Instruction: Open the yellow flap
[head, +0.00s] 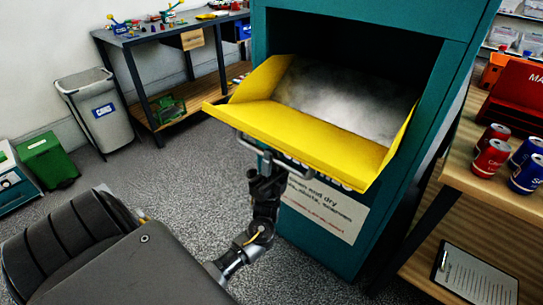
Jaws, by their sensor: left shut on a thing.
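The yellow flap (310,133) is on the front of a teal drop-off bin (340,249). It is tilted out and down, with its grey inner chute and the dark opening above showing. A metal handle (296,177) sticks out under the flap's front edge. My left gripper (266,170) is at the left part of this handle, just below the flap, and is shut on it. The fingertips are small and partly hidden by the gripper's body. My right gripper is not in the picture.
A wooden shelf unit (468,193) with soda cans (491,158) and a clipboard (475,274) stands close at the right. A grey bin (97,112), a green bin (47,162) and a workbench (163,38) stand at the back left. The carpet (165,175) between is clear.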

